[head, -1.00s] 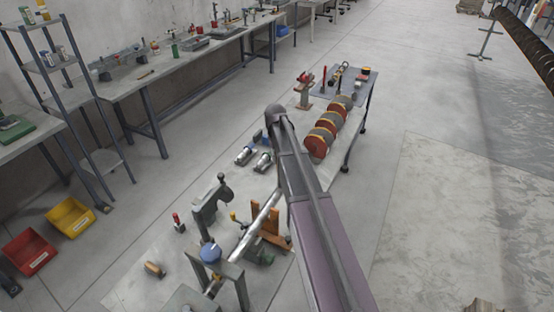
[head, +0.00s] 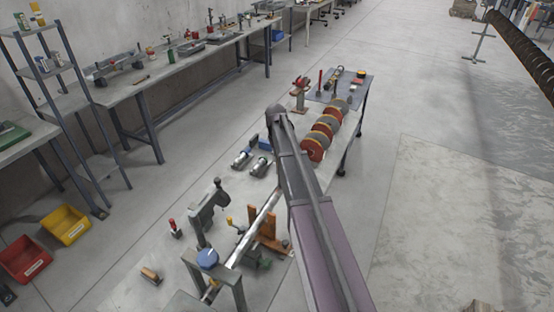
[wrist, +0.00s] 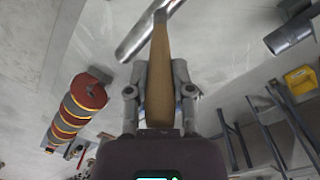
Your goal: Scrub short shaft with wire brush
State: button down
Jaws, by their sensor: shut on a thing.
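In the wrist view, my gripper (wrist: 160,100) is shut on the wooden handle (wrist: 159,70) of a tool, which I take to be the wire brush. Its far end points up the picture; the bristles cannot be made out. A shiny metal shaft (wrist: 138,38) passes at a slant behind the handle's far end; I cannot tell if they touch. In the head view, the silver shaft (head: 250,228) lies at a slant across the table fixtures. My arm hides its surroundings on the right, and my gripper does not show there.
Around the shaft stand a blue-topped grey frame (head: 207,259), a grey clamp-like fixture (head: 207,212) and a brown wooden block (head: 268,235). A small tan item (head: 150,274) lies at the table's left. Red-and-grey discs (head: 318,141) stand farther back. Open floor (head: 450,220) lies to the right.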

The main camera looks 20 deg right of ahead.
jog(key=shift+w+d+r, duration=0.1)
jog(key=shift+w, duration=0.05)
dwell(0.3)
jog(key=shift+s+a, duration=1.4)
jog(key=shift+s, duration=0.1)
jog(key=shift+s+a, duration=1.15)
jog(key=shift+a, duration=0.2)
jog(key=shift+w+a+r+p, duration=0.1)
jog(key=shift+w+r+p, duration=0.05)
jog(key=shift+r+p, duration=2.9)
jog(key=shift+f, duration=0.1)
